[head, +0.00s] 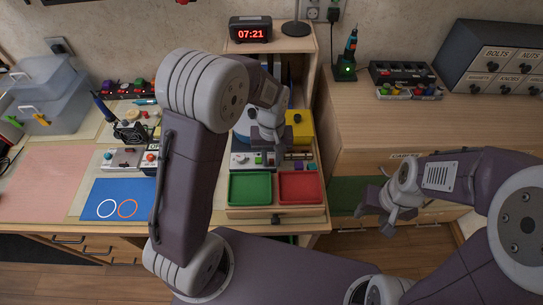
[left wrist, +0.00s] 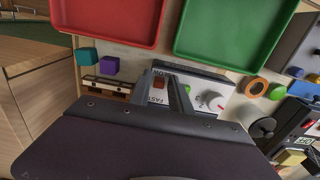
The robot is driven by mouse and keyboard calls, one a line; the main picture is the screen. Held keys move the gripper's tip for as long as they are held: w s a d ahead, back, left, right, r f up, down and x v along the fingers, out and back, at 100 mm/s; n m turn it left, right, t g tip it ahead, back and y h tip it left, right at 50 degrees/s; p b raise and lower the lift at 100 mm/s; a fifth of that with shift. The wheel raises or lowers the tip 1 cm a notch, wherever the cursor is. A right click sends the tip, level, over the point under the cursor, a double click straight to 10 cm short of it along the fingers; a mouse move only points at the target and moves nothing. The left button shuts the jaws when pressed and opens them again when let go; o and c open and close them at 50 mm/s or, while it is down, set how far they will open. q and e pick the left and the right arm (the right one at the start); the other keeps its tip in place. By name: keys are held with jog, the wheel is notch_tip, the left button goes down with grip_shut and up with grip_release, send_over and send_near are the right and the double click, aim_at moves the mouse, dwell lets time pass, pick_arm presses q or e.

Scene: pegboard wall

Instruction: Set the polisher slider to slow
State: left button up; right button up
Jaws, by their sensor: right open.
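The polisher's control panel (left wrist: 212,92) is pale, with a round white dial, a red part (left wrist: 159,82) and the label FAST. In the head view the panel (head: 240,160) is behind the green tray, partly covered by my left gripper. My left gripper (head: 268,143) points down over the panel. In the left wrist view its fingers (left wrist: 163,92) stand apart, with the red part and FAST showing between them. I cannot tell whether they touch the panel. The slider's position is not clear. My right gripper (head: 385,207) is open and empty, right of the bench.
A green tray (head: 250,203) and a red tray (head: 300,202) sit in front of the panel. Small coloured blocks (left wrist: 88,56) lie beside it. A clock (head: 250,29) stands on the shelf behind. The right-hand bench top (head: 400,125) is mostly clear.

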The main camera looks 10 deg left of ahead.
aim_at(272, 161)
pick_arm(q)
jog(key=shift+r, duration=0.1)
notch_tip(272, 161, up, 9)
jog(key=p, duration=0.1)
jog(key=shift+p, duration=0.4)
